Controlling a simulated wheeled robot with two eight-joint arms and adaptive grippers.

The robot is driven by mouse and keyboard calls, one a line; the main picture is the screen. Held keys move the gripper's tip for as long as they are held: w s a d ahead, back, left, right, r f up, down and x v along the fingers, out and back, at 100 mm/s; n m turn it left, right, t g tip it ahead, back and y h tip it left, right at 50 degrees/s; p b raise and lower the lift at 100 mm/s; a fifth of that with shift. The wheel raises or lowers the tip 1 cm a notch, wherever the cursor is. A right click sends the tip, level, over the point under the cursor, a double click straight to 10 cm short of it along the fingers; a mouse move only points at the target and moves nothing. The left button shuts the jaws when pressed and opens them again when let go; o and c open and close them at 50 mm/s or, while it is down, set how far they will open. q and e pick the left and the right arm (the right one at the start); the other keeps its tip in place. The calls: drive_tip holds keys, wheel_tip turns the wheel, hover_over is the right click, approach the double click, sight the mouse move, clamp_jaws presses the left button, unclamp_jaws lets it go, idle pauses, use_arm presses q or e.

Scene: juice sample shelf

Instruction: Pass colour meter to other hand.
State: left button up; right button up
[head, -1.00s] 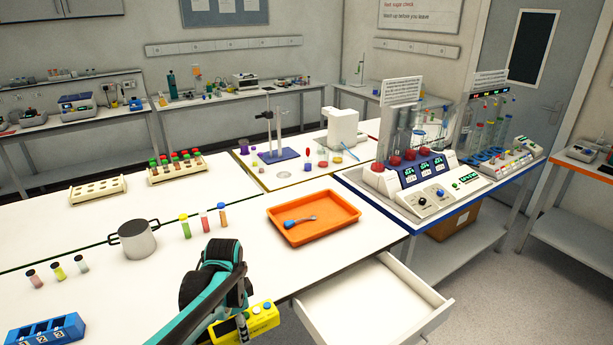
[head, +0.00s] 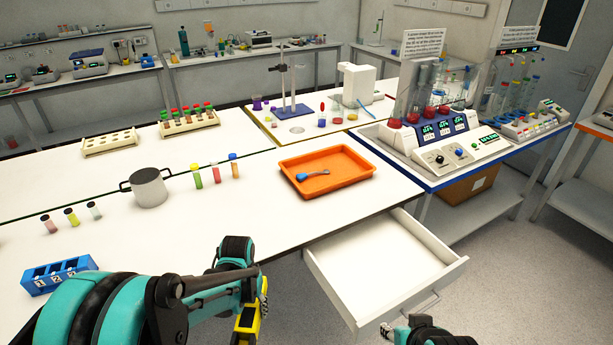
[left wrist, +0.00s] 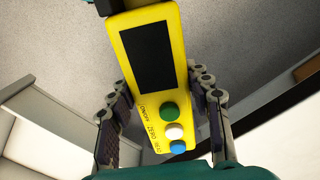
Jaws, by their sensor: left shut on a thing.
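The colour meter (left wrist: 150,60) is a yellow block with a dark screen and green, white and blue buttons. In the left wrist view it lies between the fingers of my left gripper (left wrist: 158,85), which is shut on it. In the head view the meter (head: 247,322) shows as a yellow strip beside the left gripper (head: 252,305), in front of the table's front edge. My right gripper (head: 405,332) shows only partly at the bottom edge of the head view, to the right of the meter and apart from it. Its fingers are mostly cut off.
An open, empty white drawer (head: 375,265) juts out from the table near both hands. An orange tray (head: 325,182) with a blue-ended tool, a metal pot (head: 149,188), several small vials and a blue numbered rack (head: 60,275) stand on the white table (head: 200,235).

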drive_tip(key=o, duration=0.8)
drive_tip(key=shift+a, duration=0.25)
drive_tip(key=s+a+r+m+t+h, duration=0.1)
drive_tip(key=a+r+m, duration=0.1)
drive_tip(key=a, duration=1)
drive_tip(key=s+a+r+m+h, duration=0.1)
drive_tip(key=a+r, duration=0.1)
drive_tip(key=a, duration=1.1)
use_arm(q)
drive_tip(key=w+d+r+m, duration=0.2)
drive_tip(key=d+r+m, duration=0.1)
drive_tip(key=d+r, duration=0.8)
drive_tip(key=d, duration=0.4)
drive_tip(key=shift+w+d+r, duration=0.15)
drive_tip(key=shift+d+r, duration=0.05)
use_arm(e)
drive_tip(key=x, duration=1.2)
drive_tip(key=shift+w+d+r, duration=0.3)
drive_tip(key=shift+r, duration=0.1)
